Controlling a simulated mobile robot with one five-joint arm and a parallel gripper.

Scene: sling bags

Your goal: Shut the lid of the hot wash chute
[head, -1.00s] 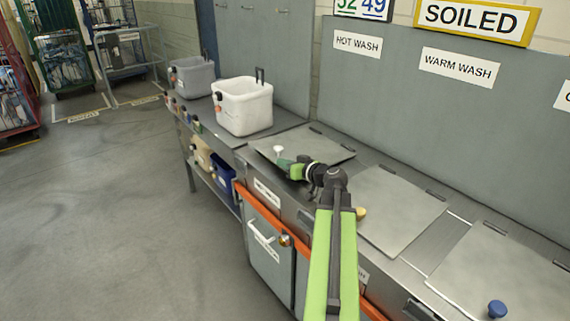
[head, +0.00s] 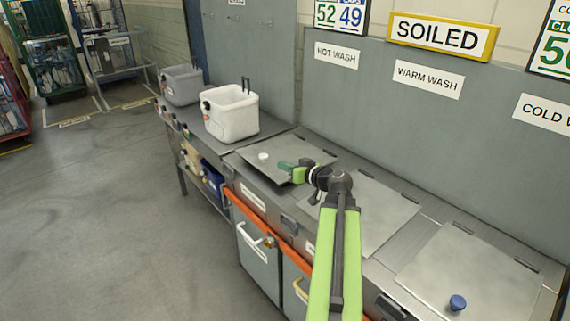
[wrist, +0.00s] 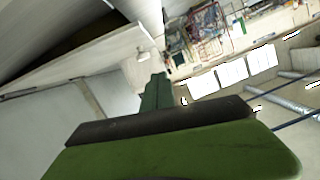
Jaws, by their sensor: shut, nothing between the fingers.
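The hot wash lid (head: 300,155) is a grey metal plate with a white knob (head: 263,156) near its front edge. It is the leftmost of three chute lids. In the head view it lies nearly flat, with a dark line under its front edge; I cannot tell whether it is fully seated. My gripper (head: 282,165) is shut and empty, over the lid's right front part, beside the knob. I cannot tell if it touches. In the wrist view, the shut dark green fingers (wrist: 157,90) point toward the white knob (wrist: 143,55).
The warm wash lid (head: 380,215) and the cold wash lid (head: 480,285), with a blue knob (head: 457,302), lie flat to the right. A white bin (head: 232,115) and a grey bin (head: 181,86) stand left of the hot wash lid. Open floor (head: 110,220) is at left.

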